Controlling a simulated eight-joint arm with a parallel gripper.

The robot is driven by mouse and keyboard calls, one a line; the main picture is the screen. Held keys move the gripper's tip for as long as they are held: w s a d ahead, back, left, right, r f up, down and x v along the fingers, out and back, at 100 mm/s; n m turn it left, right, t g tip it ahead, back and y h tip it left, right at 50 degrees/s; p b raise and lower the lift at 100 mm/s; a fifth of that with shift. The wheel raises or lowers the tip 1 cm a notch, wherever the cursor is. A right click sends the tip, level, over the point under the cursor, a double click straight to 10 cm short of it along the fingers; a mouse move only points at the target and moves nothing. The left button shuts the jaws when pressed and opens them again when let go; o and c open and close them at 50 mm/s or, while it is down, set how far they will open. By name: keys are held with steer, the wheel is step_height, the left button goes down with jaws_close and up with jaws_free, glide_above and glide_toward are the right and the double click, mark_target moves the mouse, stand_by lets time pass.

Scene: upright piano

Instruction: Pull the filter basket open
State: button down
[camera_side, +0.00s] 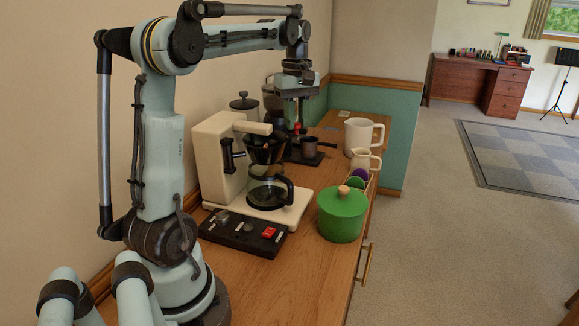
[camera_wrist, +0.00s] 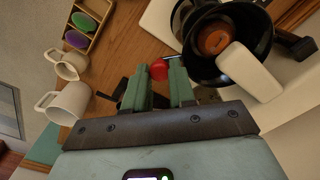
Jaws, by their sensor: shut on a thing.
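The black filter basket (camera_side: 265,148) sits in the cream coffee maker (camera_side: 218,150), above the glass carafe (camera_side: 266,188). In the wrist view the basket (camera_wrist: 226,45) shows from above as a dark cone with brown inside, partly covered by the maker's cream top arm (camera_wrist: 247,72). A red knob (camera_wrist: 159,70) on a thin metal stem lies beside the basket. My gripper (camera_wrist: 160,78) is shut on this knob, with one finger on each side. In the side view my gripper (camera_side: 291,118) points down just right of the basket, and the exact contact is small.
A black control panel (camera_side: 243,233) and a green lidded pot (camera_side: 341,214) stand in front. A small dark pot (camera_side: 309,146) on a black stand is behind my gripper.

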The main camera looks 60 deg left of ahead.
steer(key=shift+d, duration=0.15)
steer(key=shift+s+d+m, duration=2.4)
steer(key=shift+d+m, duration=1.7)
steer(key=shift+d, duration=1.35)
steer(key=s+d+m, duration=0.5)
steer(key=s+m, duration=0.3)
steer(key=s, duration=0.3)
steer(key=shift+s+d+m, duration=0.2)
steer(key=shift+m, duration=0.1)
steer(key=c, duration=0.9)
jaws_free()
steer(key=shift+c, duration=0.2)
